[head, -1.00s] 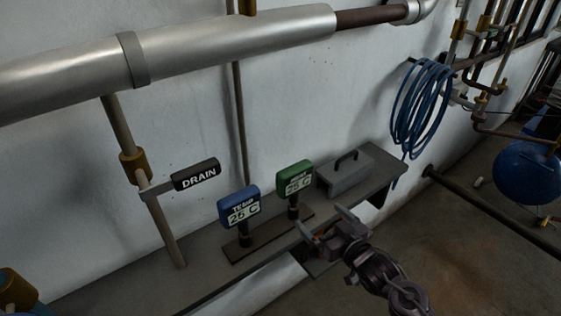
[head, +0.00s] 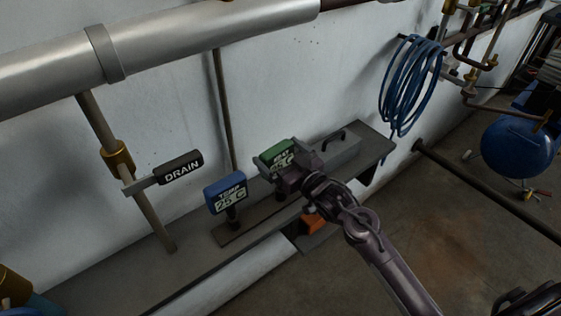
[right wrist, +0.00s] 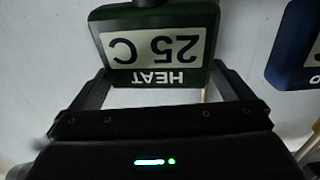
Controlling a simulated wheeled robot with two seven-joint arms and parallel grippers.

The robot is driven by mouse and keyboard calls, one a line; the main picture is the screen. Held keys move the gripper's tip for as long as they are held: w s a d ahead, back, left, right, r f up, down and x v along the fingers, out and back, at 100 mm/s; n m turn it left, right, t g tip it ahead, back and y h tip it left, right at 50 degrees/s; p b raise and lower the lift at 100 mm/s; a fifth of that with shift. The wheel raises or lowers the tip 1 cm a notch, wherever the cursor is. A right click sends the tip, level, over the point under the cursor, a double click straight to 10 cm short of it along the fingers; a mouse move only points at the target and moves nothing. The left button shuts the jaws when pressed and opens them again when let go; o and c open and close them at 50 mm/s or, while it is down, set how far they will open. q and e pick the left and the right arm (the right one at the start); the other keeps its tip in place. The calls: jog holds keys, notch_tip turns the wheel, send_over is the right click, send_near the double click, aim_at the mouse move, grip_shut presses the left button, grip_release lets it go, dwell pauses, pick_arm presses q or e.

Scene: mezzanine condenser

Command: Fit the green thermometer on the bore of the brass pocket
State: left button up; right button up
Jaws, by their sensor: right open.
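The green thermometer (head: 277,152), marked HEAT 25 C, stands upright on a dark rack on the shelf, partly hidden by my right gripper (head: 284,172). In the right wrist view the thermometer (right wrist: 160,45) appears upside down. My right gripper (right wrist: 162,80) is open there, with one finger to each side of the thermometer's lettered end, and no grip shows. A brass fitting (head: 118,158) sits on the slanting pipe at left, and a brass-coloured part (head: 14,287) is cut off at the bottom left. I cannot tell which is the pocket, and no bore shows. My left gripper is out of view.
A blue thermometer (head: 226,193) stands left of the green one on the rack (head: 232,232). A DRAIN lever (head: 180,168) juts out at left. A blue hose coil (head: 410,85) hangs on the wall.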

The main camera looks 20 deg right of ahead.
jog(key=c, duration=0.7)
jog(key=shift+o, duration=0.2)
jog(key=shift+r, duration=0.1)
